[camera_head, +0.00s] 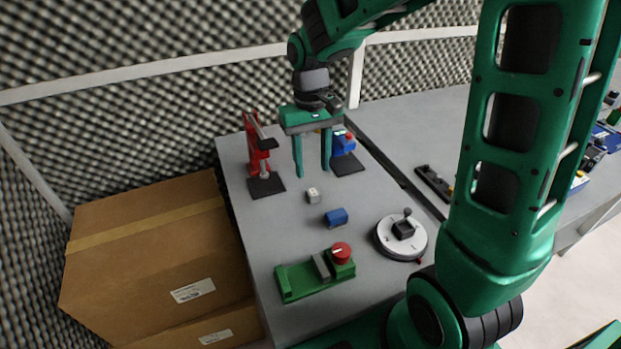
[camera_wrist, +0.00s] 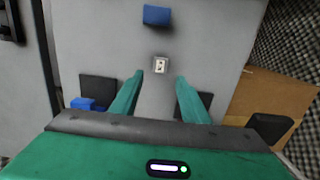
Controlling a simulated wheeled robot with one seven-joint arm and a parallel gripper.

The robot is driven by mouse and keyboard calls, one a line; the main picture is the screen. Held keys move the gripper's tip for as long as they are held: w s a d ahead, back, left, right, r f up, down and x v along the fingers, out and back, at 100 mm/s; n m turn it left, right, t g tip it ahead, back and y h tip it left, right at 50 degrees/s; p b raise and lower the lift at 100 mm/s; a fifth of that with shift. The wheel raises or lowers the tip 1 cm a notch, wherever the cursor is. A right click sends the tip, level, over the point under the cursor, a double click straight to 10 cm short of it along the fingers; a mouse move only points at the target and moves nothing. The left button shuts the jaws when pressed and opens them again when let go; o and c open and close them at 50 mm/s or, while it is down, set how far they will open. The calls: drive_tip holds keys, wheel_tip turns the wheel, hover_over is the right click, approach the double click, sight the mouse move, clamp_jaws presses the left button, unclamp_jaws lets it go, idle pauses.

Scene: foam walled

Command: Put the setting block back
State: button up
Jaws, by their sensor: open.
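A small pale grey block (camera_head: 313,195) lies on the grey table (camera_head: 290,235). In the wrist view the same block (camera_wrist: 160,65) shows dark marks on its top, just ahead of the fingertips and roughly centred between them. A plain blue block (camera_head: 336,217) lies a little nearer the front; it also shows at the top of the wrist view (camera_wrist: 157,15). Which of these is the setting block, I cannot tell. My gripper (camera_head: 314,173) is open and empty, pointing down above the table behind the pale block. Its fingers also show in the wrist view (camera_wrist: 160,77).
A red press (camera_head: 262,158) and a blue device (camera_head: 343,143) stand on dark plates either side of my gripper. A green fixture with a red knob (camera_head: 300,283) and a round white dial (camera_head: 382,239) stand nearer the front. Cardboard boxes (camera_head: 150,265) are at left.

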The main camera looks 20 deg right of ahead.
wheel_tip(320, 180, up, 4)
drive_tip(key=s+d+r+m, duration=0.2)
drive_tip(key=s+d+m, duration=0.1)
drive_tip(key=s+d, duration=0.8)
drive_tip(key=s+d+f+m, duration=0.1)
drive_tip(key=s+d, duration=0.2)
drive_tip(key=s, duration=0.3)
drive_tip(key=s+d+f+m, duration=0.1)
drive_tip(key=s+d+m, duration=0.1)
drive_tip(key=s, duration=0.5)
drive_tip(key=shift+s+d+f+t, duration=0.15)
drive_tip(key=shift+s+d+t, duration=0.2)
drive_tip(key=shift+d, duration=0.3)
drive_tip(key=shift+w, duration=0.15)
drive_tip(key=shift+w+f, duration=0.25)
drive_tip(key=shift+w, duration=0.35)
